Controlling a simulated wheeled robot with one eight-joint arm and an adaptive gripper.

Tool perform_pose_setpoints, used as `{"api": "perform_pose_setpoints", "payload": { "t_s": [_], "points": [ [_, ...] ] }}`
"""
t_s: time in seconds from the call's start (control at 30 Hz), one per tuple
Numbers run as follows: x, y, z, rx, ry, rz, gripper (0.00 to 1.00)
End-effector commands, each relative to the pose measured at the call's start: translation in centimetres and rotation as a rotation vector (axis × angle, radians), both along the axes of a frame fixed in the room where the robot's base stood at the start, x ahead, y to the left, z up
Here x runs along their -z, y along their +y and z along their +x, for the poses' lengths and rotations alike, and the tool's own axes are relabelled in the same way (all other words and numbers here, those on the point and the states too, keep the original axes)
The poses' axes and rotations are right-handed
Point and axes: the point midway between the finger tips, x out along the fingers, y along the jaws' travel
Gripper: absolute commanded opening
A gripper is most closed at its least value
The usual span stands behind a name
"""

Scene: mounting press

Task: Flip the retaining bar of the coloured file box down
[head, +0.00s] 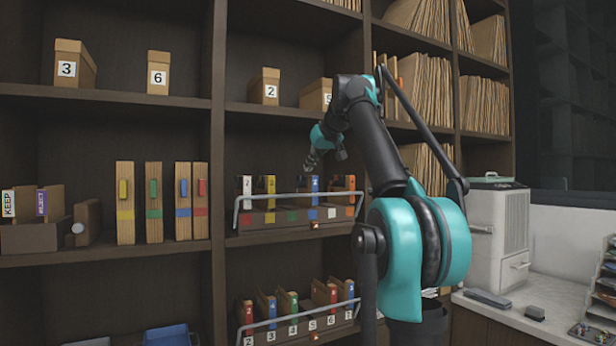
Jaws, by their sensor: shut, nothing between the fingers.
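The coloured file box (282,227) stands on the middle shelf, with coloured squares along its front. My gripper (310,166) is shut and empty, above the bar and in front of the files. I cannot tell whether it touches a file. My arm hides the area right of the box.
A similar box with number labels (300,327) and its own bar sits on the shelf below. A shelf upright (218,150) stands left of the box. Small numbered boxes (264,87) stand on the shelf above. A white machine (497,225) is on the right counter.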

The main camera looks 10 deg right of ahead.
Motion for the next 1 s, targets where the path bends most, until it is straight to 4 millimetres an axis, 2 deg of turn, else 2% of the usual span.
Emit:
{"api": "perform_pose_setpoints", "payload": {
  "t_s": [0.47, 0.8, 1.0],
  "points": [
    [5.4, 2.3, 6.9, -0.001, -0.001, 0.001, 0.00],
    [7.3, 1.4, 4.2, 0.001, 0.000, 0.001, 0.00],
    [7.7, 1.2, 3.7, 0.001, 0.000, 0.001, 0.00]
  ]
}}
